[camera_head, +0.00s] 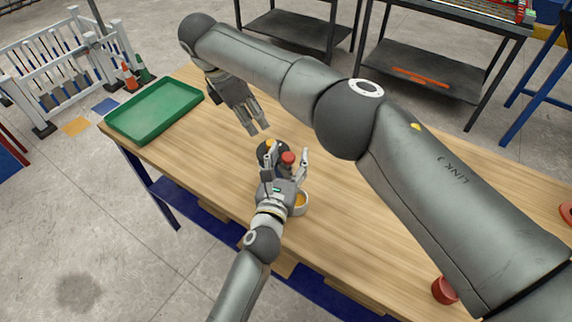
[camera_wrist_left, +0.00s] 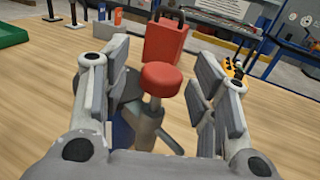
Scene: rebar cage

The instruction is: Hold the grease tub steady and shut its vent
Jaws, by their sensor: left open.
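A dark rounded body (camera_head: 264,150) stands on the wooden table, partly hidden by my left gripper; I cannot tell for sure that it is the grease tub. A red round knob (camera_head: 288,158) sits beside it; in the left wrist view the knob (camera_wrist_left: 161,79) tops a grey metal stem. My left gripper (camera_head: 286,155) is open, with its fingers on either side of the knob and visible gaps. No vent can be clearly made out. My right gripper (camera_head: 258,130) is above the table, beyond the dark body and apart from it; its finger opening is unclear.
A green tray (camera_head: 154,109) lies at the table's left end. A bowl with yellow contents (camera_head: 302,202) is close by my left gripper. A red cylinder (camera_head: 445,290) stands at the near right. A red block with a dark handle (camera_wrist_left: 168,45) shows behind the knob.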

